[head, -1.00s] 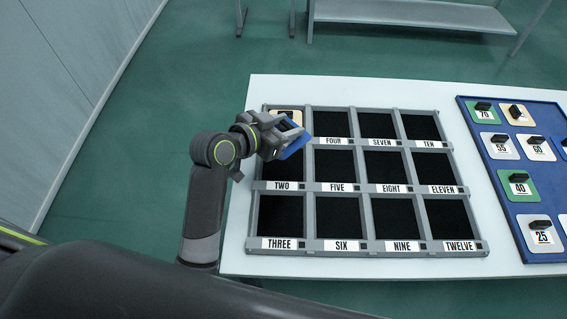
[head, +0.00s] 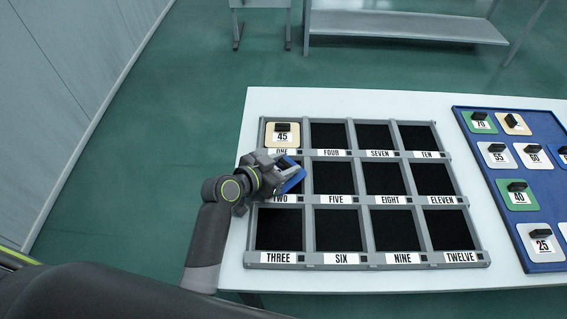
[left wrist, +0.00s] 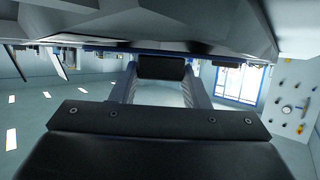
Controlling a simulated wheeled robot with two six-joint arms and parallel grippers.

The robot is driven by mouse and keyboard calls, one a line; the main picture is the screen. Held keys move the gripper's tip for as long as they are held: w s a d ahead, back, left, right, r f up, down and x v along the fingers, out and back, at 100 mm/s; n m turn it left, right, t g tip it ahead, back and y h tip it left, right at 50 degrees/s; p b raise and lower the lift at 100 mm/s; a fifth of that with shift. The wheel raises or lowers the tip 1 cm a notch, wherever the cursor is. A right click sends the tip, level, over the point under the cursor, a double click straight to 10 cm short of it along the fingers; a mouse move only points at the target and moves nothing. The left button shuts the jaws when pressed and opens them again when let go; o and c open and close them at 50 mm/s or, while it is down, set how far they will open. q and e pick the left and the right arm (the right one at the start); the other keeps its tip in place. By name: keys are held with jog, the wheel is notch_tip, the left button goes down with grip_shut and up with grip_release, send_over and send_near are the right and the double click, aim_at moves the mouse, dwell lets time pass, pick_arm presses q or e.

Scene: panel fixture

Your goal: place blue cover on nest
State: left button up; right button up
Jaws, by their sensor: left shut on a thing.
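My left gripper (head: 284,171) is shut on the blue cover (head: 293,181). In the head view it holds the cover, tilted, over the grey nest frame (head: 304,214) near the compartment labelled TWO. The cover hides part of that compartment and its label. In the left wrist view a dark handle (left wrist: 161,67) shows between the fingers. A cream cover (head: 282,136) marked 45 sits in compartment ONE. The other compartments are empty and black. My right gripper is not in view.
Green floor and a grey bench (head: 403,27) lie behind.

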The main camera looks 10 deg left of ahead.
pick_arm(q)
jog(key=shift+f, duration=0.2)
jog(key=o, duration=1)
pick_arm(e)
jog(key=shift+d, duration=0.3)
pick_arm(q)
jog(key=shift+r, duration=0.1)
jog(key=shift+r, duration=0.2)
jog(key=v, duration=1.2)
jog(key=shift+f+b, duration=0.15)
jog(key=shift+b, duration=0.2)
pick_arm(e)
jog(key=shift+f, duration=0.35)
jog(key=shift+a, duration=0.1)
